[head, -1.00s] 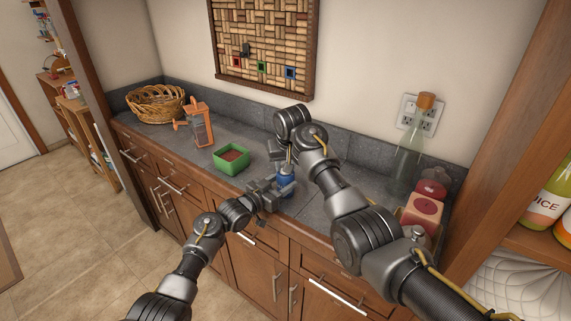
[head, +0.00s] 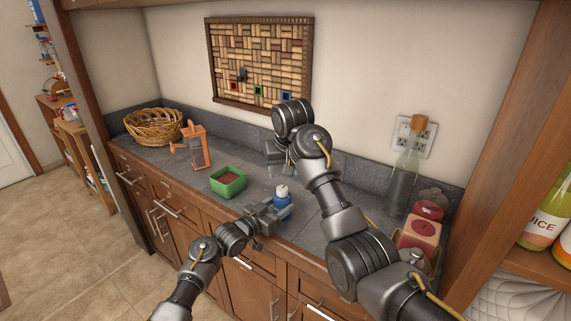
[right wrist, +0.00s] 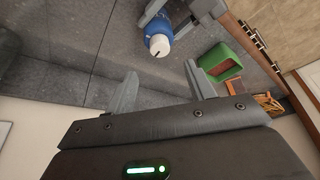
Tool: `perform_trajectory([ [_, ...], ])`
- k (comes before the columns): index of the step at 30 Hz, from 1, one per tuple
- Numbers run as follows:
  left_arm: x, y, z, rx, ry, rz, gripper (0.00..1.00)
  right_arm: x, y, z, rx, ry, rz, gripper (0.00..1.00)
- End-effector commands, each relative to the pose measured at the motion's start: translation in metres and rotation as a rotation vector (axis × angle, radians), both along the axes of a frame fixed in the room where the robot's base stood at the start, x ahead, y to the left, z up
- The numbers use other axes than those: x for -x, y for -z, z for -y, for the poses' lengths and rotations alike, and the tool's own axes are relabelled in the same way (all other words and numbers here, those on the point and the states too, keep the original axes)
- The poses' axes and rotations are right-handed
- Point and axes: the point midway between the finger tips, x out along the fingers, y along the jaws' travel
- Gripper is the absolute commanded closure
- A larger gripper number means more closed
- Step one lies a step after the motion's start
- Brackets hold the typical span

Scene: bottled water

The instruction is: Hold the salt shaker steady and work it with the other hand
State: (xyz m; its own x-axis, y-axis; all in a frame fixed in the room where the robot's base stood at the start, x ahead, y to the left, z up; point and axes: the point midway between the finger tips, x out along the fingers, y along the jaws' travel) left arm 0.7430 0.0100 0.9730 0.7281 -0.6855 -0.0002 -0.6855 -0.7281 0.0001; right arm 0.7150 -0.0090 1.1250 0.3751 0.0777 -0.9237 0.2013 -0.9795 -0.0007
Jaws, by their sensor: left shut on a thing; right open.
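The salt shaker (head: 282,197) is blue with a pale top and stands upright near the counter's front edge. My left gripper (head: 279,210) is shut on its blue body from the front left. My right gripper (head: 275,152) is behind and above the shaker, partly hidden by its own arm. In the right wrist view the right gripper's two fingers (right wrist: 158,92) are apart with nothing between them. That view also shows the shaker's white top and blue body (right wrist: 157,36), clear of the right fingers, with the left gripper's fingers (right wrist: 183,17) at it.
A green box (head: 228,187) with brown contents stands left of the shaker. Beyond it are an orange grater-like object (head: 196,150) and a wicker basket (head: 152,127). A corked bottle (head: 404,178) and a red-and-pink container (head: 419,230) stand at right.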

Motion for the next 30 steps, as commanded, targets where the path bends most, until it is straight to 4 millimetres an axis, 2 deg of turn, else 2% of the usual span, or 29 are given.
perform_trajectory([
  [3,0.0,0.0,0.0,-0.001,0.0,-0.001,0.68,0.006,-0.017,0.001,0.0,-0.001,0.002,0.46],
  [6,0.0,0.0,0.0,-0.001,0.0,-0.001,0.68,0.009,-0.024,0.002,0.0,-0.001,0.001,0.46],
  [19,0.0,0.0,0.0,0.0,0.0,0.0,0.68,0.011,-0.027,0.002,0.001,-0.001,-0.001,0.46],
  [20,0.0,0.0,0.0,0.0,0.0,0.0,0.47,0.011,-0.027,0.002,0.001,-0.001,-0.001,0.46],
  [24,0.0,0.0,0.0,0.0,0.0,0.0,0.29,0.011,-0.027,0.002,0.001,-0.001,-0.001,0.46],
  [26,0.0,0.0,0.0,0.0,0.0,0.0,0.23,0.011,-0.027,0.002,0.001,-0.001,-0.001,0.46],
  [30,0.0,0.0,0.0,0.0,0.0,0.0,0.23,0.011,-0.027,0.002,0.001,-0.001,-0.001,0.46],
])
